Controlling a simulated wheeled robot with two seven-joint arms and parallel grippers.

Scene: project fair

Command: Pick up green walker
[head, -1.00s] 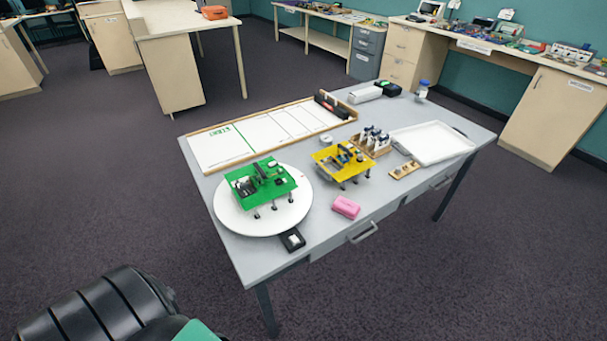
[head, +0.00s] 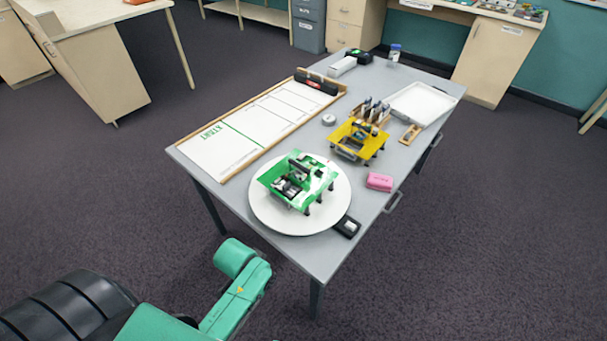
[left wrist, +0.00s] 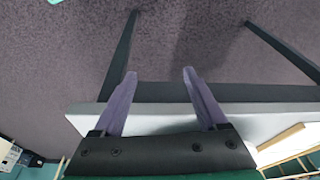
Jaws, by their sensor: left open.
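The green walker (head: 297,182) is a small flat-topped green robot on short dark legs. It stands on a round white disc (head: 268,216) at the near end of the grey table (head: 318,255). In the left wrist view my left gripper (left wrist: 157,72) is open and empty, its two purple fingers apart. The table's edge (left wrist: 160,117) shows there behind the fingers, and the walker is not in that view. In the head view a green arm link of mine reaches in at the lower left, short of the table. My right gripper is not seen.
A yellow walker (head: 357,140) stands behind the green one. A pink block (head: 379,181) and a dark small box (head: 346,226) lie near the right edge. A white board (head: 220,148) runs along the left. A white tray (head: 422,103) sits at the back right.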

